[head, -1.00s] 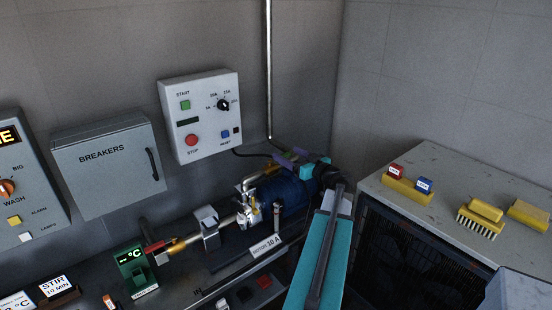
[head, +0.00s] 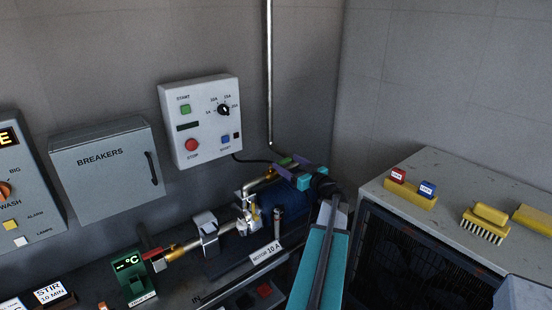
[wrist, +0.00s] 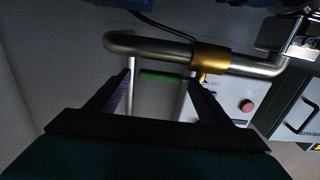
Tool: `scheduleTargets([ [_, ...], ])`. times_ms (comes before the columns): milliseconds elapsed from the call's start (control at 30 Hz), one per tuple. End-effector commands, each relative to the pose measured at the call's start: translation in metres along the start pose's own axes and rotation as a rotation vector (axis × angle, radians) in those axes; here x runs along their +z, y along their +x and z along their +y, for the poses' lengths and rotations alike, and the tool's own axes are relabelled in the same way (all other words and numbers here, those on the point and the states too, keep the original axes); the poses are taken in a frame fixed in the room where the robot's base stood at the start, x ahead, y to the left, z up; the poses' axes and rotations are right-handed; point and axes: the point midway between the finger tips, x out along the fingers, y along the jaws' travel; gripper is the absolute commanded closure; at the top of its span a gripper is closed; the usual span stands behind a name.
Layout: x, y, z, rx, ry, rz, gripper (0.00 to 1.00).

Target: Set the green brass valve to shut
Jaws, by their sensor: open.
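The green brass valve shows in the wrist view as a brass body (wrist: 210,56) on a bent steel pipe, with a green lever (wrist: 162,77) reaching left from it. The lever lies roughly along the pipe. My gripper (wrist: 160,80) is open, with one finger on each side of the green lever. I cannot tell whether a finger touches it. In the head view my gripper (head: 298,170) is at the pipework above the blue motor, and the brass body (head: 270,174) shows just left of it. A little green (head: 287,161) shows between the fingers.
The blue motor (head: 268,215) lies below my gripper. A white start/stop box (head: 202,120) and a breakers cabinet (head: 108,165) hang on the wall. Another brass valve with a red lever (head: 151,254) is at lower left. Brushes (head: 485,222) lie on the right-hand top.

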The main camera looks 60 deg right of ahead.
Motion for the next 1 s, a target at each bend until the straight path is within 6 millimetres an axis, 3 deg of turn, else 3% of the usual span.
scheduleTargets([
  [600, -0.002, 0.063, -0.001, -0.003, 0.001, 0.000, 0.27],
  [1000, 0.000, 0.072, -0.002, -0.003, 0.000, 0.000, 0.27],
])
